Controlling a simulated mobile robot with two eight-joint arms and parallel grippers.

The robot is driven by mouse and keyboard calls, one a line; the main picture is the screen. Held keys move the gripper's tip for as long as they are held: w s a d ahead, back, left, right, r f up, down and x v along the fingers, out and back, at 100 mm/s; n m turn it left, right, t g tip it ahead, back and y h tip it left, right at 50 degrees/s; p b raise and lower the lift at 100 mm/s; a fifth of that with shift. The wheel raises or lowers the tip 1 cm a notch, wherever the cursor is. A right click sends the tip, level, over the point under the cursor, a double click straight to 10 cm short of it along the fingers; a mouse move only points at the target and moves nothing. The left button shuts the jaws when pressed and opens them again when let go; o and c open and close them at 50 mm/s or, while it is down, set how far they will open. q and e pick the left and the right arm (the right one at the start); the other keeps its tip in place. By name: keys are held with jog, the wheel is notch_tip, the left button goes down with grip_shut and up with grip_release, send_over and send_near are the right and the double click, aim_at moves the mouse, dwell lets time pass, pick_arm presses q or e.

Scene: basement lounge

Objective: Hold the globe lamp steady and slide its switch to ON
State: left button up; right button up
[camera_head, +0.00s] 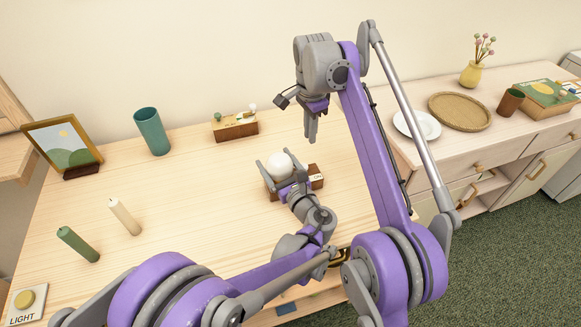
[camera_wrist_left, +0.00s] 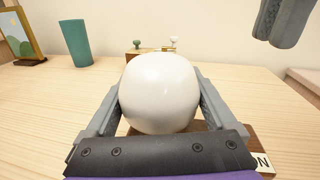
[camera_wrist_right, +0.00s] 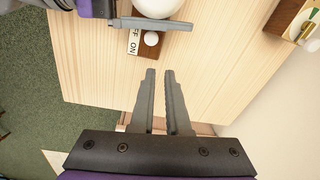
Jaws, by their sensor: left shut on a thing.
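The globe lamp has a white ball (camera_head: 279,166) on a brown wooden base (camera_head: 272,185) and stands on the light wood table. My left gripper (camera_head: 277,167) is shut around the ball, one finger on each side, as the left wrist view shows (camera_wrist_left: 159,92). In the right wrist view, a small white switch knob (camera_wrist_right: 151,39) sits on the base beside an OFF/ON label (camera_wrist_right: 132,40). I cannot tell which word the knob is at. My right gripper (camera_head: 311,140) hangs above and behind the lamp, fingers slightly apart and empty (camera_wrist_right: 160,72).
A wooden box with knobs (camera_head: 235,127) and a teal cup (camera_head: 152,131) stand at the back. A picture frame (camera_head: 63,146), two candles (camera_head: 124,217) and a LIGHT button (camera_head: 26,302) are at the left. A sideboard (camera_head: 470,140) adjoins at the right. Table around the lamp is clear.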

jog(key=w+d+t, duration=0.1)
jog(key=w, duration=0.1)
jog(key=w+d+f+n+t, duration=0.1)
jog(key=w+d, duration=0.1)
jog(key=w+d+f+t+h, duration=0.1)
jog(key=w+d, duration=0.1)
jog(key=w, duration=0.1)
jog(key=shift+d+f+n, duration=0.1)
jog(key=shift+f+n, duration=0.05)
jog(key=shift+n, duration=0.15)
grip_shut()
jog(key=w+d+n+t, duration=0.9)
jog(key=d+n+t, duration=0.2)
jog(key=d, duration=0.1)
jog(key=s+a+f+n+g+y, duration=0.1)
jog(key=s+a+f+n+y, duration=0.1)
jog(key=s+n+y, duration=0.3)
jog(key=s+a+f+n+g+y, duration=0.1)
jog(key=s+a+f+n+y, duration=0.2)
jog(key=s+n, duration=0.9)
jog(key=s+a+f+n+g+y, duration=0.1)
jog(key=s+a+f+n+y, duration=0.1)
jog(key=s+a+n+y, duration=0.3)
jog(key=shift+s+f+n+g+y, duration=0.2)
jog(key=shift+s+n+y, duration=0.2)
jog(key=shift+s+n, duration=0.9)
jog(key=shift+s+f+n+g+y, duration=0.2)
jog(key=shift+s+n+y, duration=0.25)
jog(key=shift+s, duration=1.5)
jog(key=shift+r, duration=0.1)
